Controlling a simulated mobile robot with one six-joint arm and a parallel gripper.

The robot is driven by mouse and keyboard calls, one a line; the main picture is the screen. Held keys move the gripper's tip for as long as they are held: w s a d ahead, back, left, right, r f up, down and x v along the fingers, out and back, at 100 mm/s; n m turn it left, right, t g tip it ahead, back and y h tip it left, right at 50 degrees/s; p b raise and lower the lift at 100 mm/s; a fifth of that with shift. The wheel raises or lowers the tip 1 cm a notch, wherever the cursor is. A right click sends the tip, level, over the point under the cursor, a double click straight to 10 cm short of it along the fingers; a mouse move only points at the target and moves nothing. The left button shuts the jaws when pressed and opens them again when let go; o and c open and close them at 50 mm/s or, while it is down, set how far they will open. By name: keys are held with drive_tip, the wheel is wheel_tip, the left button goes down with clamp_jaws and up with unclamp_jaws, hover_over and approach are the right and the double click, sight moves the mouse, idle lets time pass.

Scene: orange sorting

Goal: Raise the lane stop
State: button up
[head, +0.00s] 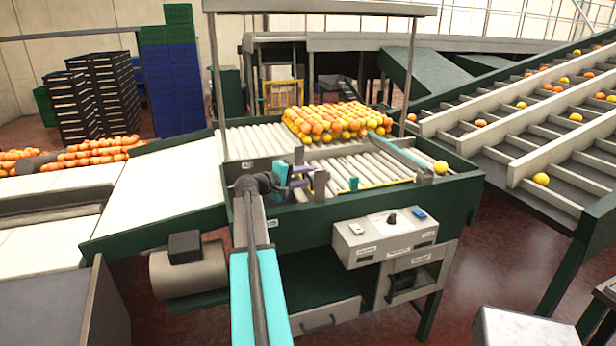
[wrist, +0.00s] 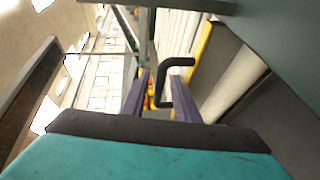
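My gripper (head: 306,176) is at the near left edge of the roller table, beside an upright grey-brown plate (head: 320,186). In the wrist view the two purple fingers (wrist: 158,90) stand apart. A black bent handle (wrist: 180,62) shows at and between the fingertips, its lower end near the right finger. I cannot tell whether they touch, and nothing is clearly clamped. Which part is the lane stop is not certain; the handle is hidden or too small to make out in the head view. A long teal-grey bar (head: 402,152) lies across the rollers at the right.
A pile of oranges (head: 335,121) sits on the rollers (head: 250,140) behind the gripper. A control box (head: 385,238) with switches is on the table's front. A single yellow fruit (head: 441,167) lies at the right end. An inclined slatted conveyor (head: 520,125) rises at the right.

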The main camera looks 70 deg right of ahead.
clamp_jaws()
drive_tip(key=shift+r, duration=0.15)
wheel_tip(320, 180, up, 7)
drive_tip(key=shift+r, duration=0.2)
idle(0.3)
unclamp_jaws()
